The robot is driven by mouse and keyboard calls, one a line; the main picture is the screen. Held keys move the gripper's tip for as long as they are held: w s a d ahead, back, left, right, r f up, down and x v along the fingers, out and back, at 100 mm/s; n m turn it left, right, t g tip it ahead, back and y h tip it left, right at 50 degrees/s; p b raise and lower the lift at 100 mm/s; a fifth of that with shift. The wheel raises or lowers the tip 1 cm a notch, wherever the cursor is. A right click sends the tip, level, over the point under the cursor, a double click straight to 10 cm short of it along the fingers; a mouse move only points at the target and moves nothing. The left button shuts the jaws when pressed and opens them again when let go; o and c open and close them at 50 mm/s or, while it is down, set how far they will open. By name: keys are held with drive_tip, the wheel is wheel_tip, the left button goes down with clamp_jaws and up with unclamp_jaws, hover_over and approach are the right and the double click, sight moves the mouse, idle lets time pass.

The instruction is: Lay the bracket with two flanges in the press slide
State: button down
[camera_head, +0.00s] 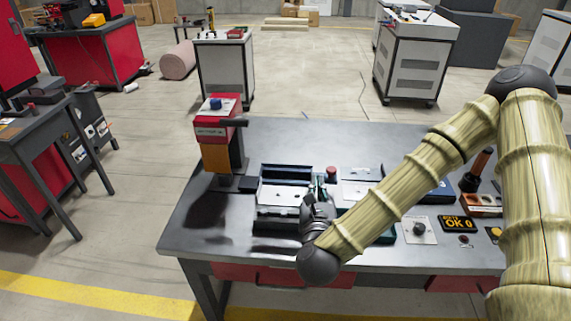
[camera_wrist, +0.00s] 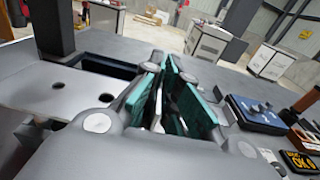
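My gripper (camera_head: 316,212) is low over the front middle of the workbench, beside the right edge of a dark fixture (camera_head: 262,226). A pale flat plate (camera_head: 283,196) lies in that fixture; a plate with holes (camera_wrist: 55,88) shows at the left of the wrist view. A second pale plate (camera_head: 358,190) with teal edges lies right of my gripper, partly behind my arm. I cannot tell which is the bracket or the press slide. In the wrist view my teal-padded fingers (camera_wrist: 168,100) stand close together. Thin strips show between them; whether they grip anything is unclear.
A red and orange press-like post (camera_head: 218,145) stands at the bench's left. The bench's front left (camera_head: 200,250) is clear.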

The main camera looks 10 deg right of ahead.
drive_tip(key=shift+d+b, duration=0.1)
drive_tip(key=shift+b, duration=0.65)
drive_tip(key=b, duration=0.1)
drive_tip(key=w+b, duration=0.1)
drive_tip(key=b, duration=0.1)
drive_tip(key=shift+w+d+f, duration=0.15)
drive_tip(key=shift+w+f, duration=0.05)
drive_tip(key=shift+f, duration=0.1)
drive_tip(key=shift+b, duration=0.9)
drive_tip(key=shift+w+r+b, duration=0.1)
drive_tip(key=shift+b, duration=0.35)
drive_tip(key=shift+w+b, duration=0.25)
drive_tip(key=shift+b, duration=0.65)
drive_tip(key=shift+d+b, duration=0.1)
drive_tip(key=shift+b, duration=0.3)
drive_tip(key=shift+w+b, duration=0.15)
drive_tip(key=shift+b, duration=0.9)
